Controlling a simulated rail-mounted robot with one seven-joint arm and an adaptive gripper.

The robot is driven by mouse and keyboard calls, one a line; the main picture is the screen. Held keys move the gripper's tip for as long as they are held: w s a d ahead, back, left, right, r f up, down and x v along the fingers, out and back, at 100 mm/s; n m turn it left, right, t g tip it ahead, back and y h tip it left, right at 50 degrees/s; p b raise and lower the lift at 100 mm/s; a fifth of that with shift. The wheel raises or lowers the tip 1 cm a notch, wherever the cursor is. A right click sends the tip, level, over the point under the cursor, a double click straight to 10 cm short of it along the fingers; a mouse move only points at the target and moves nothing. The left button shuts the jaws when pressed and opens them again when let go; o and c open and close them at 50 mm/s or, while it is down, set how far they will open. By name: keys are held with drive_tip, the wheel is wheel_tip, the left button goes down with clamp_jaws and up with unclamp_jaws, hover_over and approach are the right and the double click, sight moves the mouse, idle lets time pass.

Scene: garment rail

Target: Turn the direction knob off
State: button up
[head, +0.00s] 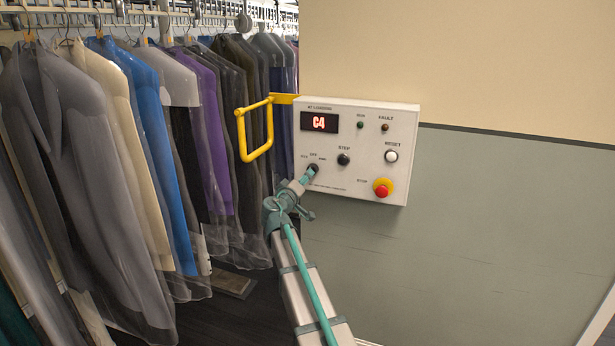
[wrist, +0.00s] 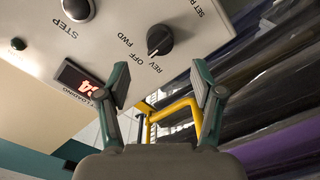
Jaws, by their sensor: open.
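The direction knob (wrist: 160,40) is a round black knob on the white control panel (wrist: 115,30), beside the labels REV, OFF and FWD. In the wrist view its pale pointer mark is on the side towards REV and OFF; I cannot tell exactly which label it meets. In the head view the knob (head: 313,167) is at the panel's lower left, partly hidden by my gripper (head: 306,179). My gripper is open and empty. Its two fingers (wrist: 162,83) are spread wide in the wrist view, with the knob beyond the gap between them, apart from both.
The panel also bears a black STEP knob (head: 344,159), a white RESET button (head: 391,156), a red stop button (head: 382,188) and a display (head: 319,122) reading C4. A yellow bar loop (head: 255,130) juts out at its left. Bagged garments (head: 130,150) hang further left.

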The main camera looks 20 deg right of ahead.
drive_tip(key=v, duration=0.5)
drive_tip(key=shift+d, duration=0.1)
idle(0.3)
drive_tip(key=s+a+f+g+y, duration=0.25)
drive_tip(key=s+f, duration=0.45)
drive_tip(key=f, duration=0.7)
drive_tip(key=s+a+f+g+y, duration=0.2)
drive_tip(key=s+f+g, duration=0.35)
drive_tip(key=f, duration=0.85)
drive_tip(key=s+a+f+g+y, duration=0.25)
drive_tip(key=s+f, duration=0.65)
drive_tip(key=f, duration=0.5)
drive_tip(key=s+a+f+g+y, duration=0.2)
drive_tip(key=s+f, duration=0.5)
drive_tip(key=s, duration=0.6)
drive_tip(key=s+a+f+g+y, duration=0.1)
drive_tip(key=s+a+f+g, duration=0.3)
drive_tip(key=s, duration=1)
drive_tip(key=s+a+f+m+g+y, duration=0.1)
drive_tip(key=s+a+f, duration=0.4)
drive_tip(key=s+f, duration=0.5)
drive_tip(key=s+g+y, duration=0.1)
drive_tip(key=s+g, duration=0.1)
drive_tip(key=s, duration=0.2)
drive_tip(key=shift+s+a+f+y, duration=0.2)
drive_tip(key=shift+f+y, duration=0.1)
drive_tip(key=shift+f, duration=0.1)
